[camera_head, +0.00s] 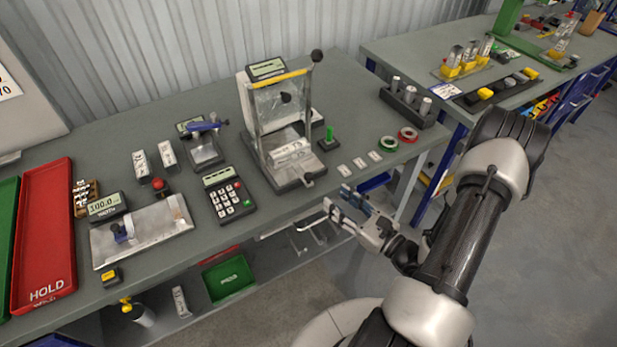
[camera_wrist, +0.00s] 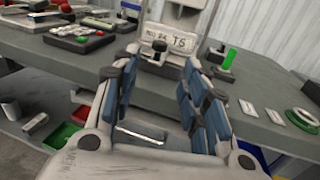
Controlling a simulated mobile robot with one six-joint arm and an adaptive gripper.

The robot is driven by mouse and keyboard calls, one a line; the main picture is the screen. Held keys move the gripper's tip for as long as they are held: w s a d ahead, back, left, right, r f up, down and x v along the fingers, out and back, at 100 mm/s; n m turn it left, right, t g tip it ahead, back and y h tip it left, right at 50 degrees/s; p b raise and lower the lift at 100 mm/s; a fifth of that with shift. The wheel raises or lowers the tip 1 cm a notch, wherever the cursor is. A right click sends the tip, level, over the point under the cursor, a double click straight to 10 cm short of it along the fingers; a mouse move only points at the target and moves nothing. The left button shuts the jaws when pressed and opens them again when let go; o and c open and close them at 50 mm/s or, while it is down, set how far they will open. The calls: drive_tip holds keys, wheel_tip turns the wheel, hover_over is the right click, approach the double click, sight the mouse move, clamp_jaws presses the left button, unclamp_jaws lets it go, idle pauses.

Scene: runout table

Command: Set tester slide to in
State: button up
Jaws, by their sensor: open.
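The tester (camera_head: 282,84) stands at the table's middle, a frame with a yellow top bar, a clear guard and a black-knobbed lever. Its low slide (camera_head: 291,178) shows at the front, with a small dark knob (camera_head: 307,180) at its front edge. A white lettered block (camera_head: 290,150) sits above the slide. The knob also shows in the wrist view (camera_wrist: 158,52), in front of the block (camera_wrist: 168,40). My gripper (camera_head: 337,197) is open and empty, in front of the table edge and short of the knob. In the wrist view the knob appears between my fingers (camera_wrist: 160,70).
A keypad (camera_head: 230,201) stands left of the tester. A green-topped switch (camera_head: 329,139), small white labels (camera_head: 359,162) and green and red rings (camera_head: 389,143) lie to its right. A red HOLD tray (camera_head: 45,235) is at far left. The floor before the table is open.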

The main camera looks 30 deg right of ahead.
sight(312, 179)
drive_tip(key=b+x, duration=0.1)
drive_tip(key=x, duration=1.1)
drive_tip(key=shift+c, duration=0.5)
clamp_jaws()
